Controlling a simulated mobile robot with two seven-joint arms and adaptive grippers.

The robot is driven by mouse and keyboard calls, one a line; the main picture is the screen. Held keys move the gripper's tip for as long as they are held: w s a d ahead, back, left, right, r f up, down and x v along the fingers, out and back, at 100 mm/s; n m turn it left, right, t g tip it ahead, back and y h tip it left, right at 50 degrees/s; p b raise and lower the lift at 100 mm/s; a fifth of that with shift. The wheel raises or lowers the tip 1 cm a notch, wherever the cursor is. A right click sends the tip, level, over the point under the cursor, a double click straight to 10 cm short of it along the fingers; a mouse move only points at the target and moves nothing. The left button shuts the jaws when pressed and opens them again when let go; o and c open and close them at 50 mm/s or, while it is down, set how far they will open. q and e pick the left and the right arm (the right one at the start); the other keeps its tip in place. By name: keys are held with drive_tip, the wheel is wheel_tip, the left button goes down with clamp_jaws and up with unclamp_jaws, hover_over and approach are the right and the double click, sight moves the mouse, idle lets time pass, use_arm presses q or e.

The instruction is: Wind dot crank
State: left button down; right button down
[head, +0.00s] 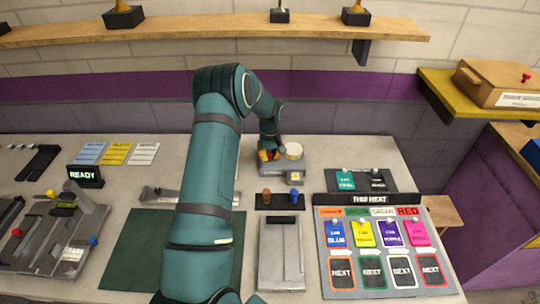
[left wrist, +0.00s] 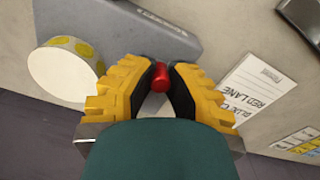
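The dot crank is a grey box (head: 285,169) at the back middle of the table, with a white drum (head: 293,151) on it. In the left wrist view the drum (left wrist: 67,69) has yellow dots on its side, and a small red knob (left wrist: 161,77) shows apart from it. My left gripper (head: 268,155) is at the crank, left of the drum. In the left wrist view its yellow fingers (left wrist: 162,76) have their black pads against both sides of the red knob. The crank's arm under the knob is mostly hidden. My right gripper is in neither view.
A board of coloured cards (head: 385,245) lies at the right front. An orange and a blue peg (head: 294,194) stand just in front of the crank. A READY sign (head: 85,177) and a grey slotted machine (head: 50,235) are at the left. My left arm hides the table's middle.

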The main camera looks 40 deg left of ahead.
use_arm(q)
drive_tip(key=m+b, duration=0.1)
drive_tip(key=a+m+b, duration=0.1)
drive_tip(key=m, duration=0.1)
drive_tip(key=shift+s+f, duration=0.1)
drive_tip(key=shift+s, duration=0.1)
drive_tip(key=shift+s+a+m+b, duration=0.1)
drive_tip(key=shift+a+m+b, duration=0.15)
drive_tip(key=shift+m, duration=0.95)
drive_tip(key=c, duration=0.9)
unclamp_jaws()
wheel_tip(320, 180, up, 12)
drive_tip(key=shift+r, duration=0.15)
